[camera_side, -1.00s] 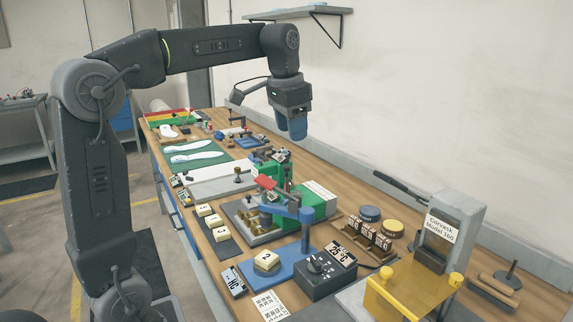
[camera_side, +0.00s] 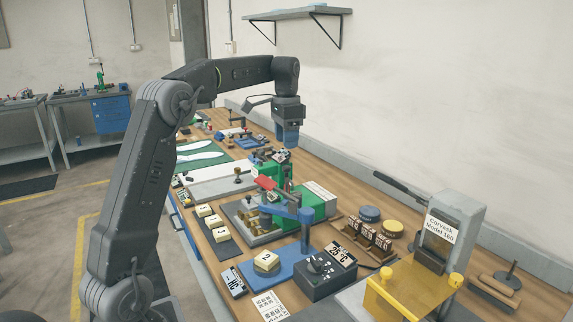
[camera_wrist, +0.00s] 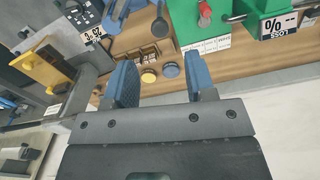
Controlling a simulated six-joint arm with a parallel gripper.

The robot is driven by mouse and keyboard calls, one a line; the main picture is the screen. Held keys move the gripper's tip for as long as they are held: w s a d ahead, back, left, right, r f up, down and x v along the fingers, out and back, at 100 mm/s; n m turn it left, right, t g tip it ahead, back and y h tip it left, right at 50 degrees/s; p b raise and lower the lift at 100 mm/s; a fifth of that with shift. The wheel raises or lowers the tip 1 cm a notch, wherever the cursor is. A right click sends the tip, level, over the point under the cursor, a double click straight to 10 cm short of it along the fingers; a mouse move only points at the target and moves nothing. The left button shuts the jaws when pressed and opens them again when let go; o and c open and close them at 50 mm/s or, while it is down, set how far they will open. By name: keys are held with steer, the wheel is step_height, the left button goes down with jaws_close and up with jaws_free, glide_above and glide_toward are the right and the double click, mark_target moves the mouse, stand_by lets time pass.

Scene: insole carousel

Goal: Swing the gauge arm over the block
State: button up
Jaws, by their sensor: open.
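The gauge arm (camera_side: 287,209) is a blue bar on top of a blue post (camera_side: 306,236), on a blue base plate (camera_side: 288,268). The bar points left and away from the side camera, toward the green machine. My gripper (camera_side: 288,143) is open and empty, with blue fingers, well above the bench and beyond the gauge. The two fingers stand apart in the wrist view (camera_wrist: 161,75).
A green machine (camera_side: 313,207) with a red lever (camera_side: 267,183) stands behind the gauge. A dark dial box (camera_side: 325,276) is right of the plate. A yellow fixture (camera_side: 408,285) stands further right. Numbered cream blocks (camera_side: 213,222) lie on a dark mat at left.

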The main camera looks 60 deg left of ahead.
mark_target(286, 167)
step_height(286, 167, down, 8)
steer(key=shift+r, duration=0.15)
stand_by(0.3)
jaws_close()
stand_by(0.4)
